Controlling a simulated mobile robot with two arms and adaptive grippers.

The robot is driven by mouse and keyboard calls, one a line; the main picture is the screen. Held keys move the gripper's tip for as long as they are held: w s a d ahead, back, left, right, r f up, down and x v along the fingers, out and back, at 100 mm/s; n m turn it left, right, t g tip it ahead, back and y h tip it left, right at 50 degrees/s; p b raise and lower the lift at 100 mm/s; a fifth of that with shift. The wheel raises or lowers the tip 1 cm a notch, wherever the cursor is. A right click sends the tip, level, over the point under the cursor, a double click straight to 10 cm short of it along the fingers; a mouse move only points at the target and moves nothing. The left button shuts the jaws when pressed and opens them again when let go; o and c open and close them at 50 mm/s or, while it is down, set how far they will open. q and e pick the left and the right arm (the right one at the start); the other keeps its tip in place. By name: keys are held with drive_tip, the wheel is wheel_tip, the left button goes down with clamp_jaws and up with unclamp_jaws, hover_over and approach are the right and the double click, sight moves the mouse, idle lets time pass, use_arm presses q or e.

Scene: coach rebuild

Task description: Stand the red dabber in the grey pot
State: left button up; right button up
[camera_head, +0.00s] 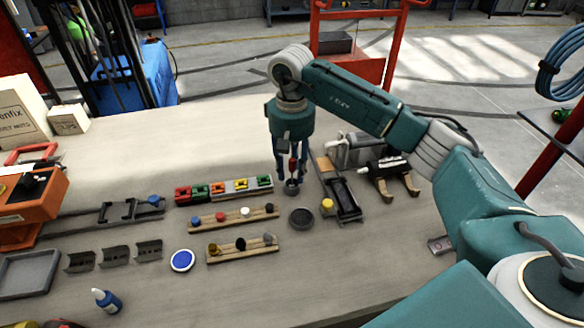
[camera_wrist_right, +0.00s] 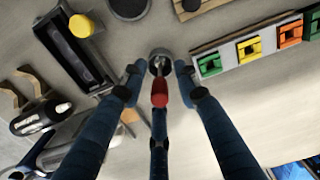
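The red dabber (camera_head: 293,165) is upright between the fingers of my right gripper (camera_head: 292,174), with its lower end at the mouth of the small grey pot (camera_head: 292,188). In the right wrist view the dabber (camera_wrist_right: 160,93) lines up with the pot (camera_wrist_right: 161,60), its thin end reaching the opening. Two fingers of the gripper (camera_wrist_right: 160,72) stand apart on either side, with gaps to the dabber. A third finger is behind the dabber, its tip partly hidden, so contact there cannot be told. My left gripper is not in view.
A dark round dish (camera_head: 301,218) is in front. The bench front is mostly clear.

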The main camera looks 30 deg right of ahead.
drive_tip(key=shift+r, duration=0.3)
wheel_tip(320, 180, up, 6)
drive_tip(key=shift+w+r+b, duration=0.1)
drive_tip(key=shift+w+b, duration=0.05)
drive_tip(key=shift+b, duration=0.95)
wheel_tip(320, 180, up, 4)
drive_tip(key=shift+r, duration=0.8)
